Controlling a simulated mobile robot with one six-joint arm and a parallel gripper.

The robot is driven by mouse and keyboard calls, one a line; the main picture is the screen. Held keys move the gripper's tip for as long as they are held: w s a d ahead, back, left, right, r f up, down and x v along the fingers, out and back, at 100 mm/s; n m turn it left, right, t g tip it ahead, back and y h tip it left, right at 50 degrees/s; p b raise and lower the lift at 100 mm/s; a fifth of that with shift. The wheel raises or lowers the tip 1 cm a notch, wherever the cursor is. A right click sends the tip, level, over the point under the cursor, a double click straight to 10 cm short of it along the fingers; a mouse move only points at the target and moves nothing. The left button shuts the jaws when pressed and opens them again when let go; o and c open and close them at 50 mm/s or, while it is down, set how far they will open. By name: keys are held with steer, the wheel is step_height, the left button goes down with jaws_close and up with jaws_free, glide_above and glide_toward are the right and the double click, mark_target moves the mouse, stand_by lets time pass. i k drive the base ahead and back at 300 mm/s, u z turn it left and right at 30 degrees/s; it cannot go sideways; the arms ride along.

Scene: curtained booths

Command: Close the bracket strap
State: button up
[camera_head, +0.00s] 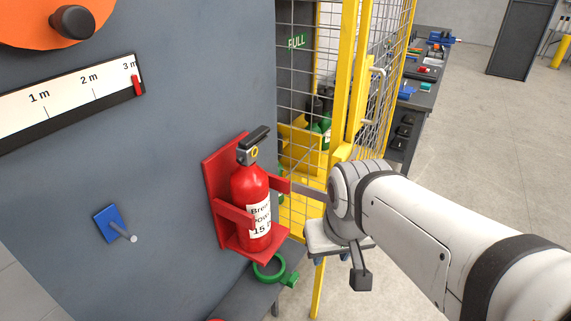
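A red fire extinguisher (251,205) with a black handle and a white label stands upright in a red wall bracket (216,172). Red side arms of the bracket reach around its left and right sides. A grey strap (309,190) sticks out to the right from the right side arm, away from the extinguisher's front. Its far end is hidden behind my arm. My gripper (359,278) is right of and below the strap, apart from the extinguisher. One dark fingertip shows, pointing down; the other finger is not clear, so its opening cannot be told.
A blue wall plate with a peg (112,224) is left of the bracket. A green ring (268,268) is below it, above a dark ledge. A yellow mesh cage (345,90) stands behind my arm. A workbench (428,75) is farther back, with open floor at right.

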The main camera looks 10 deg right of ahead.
mark_target(309, 192)
steer(key=u, duration=3.35)
steer(key=k, duration=2.7)
steer(key=z, duration=1.1)
steer(key=i, duration=1.05)
steer(key=z, duration=0.1)
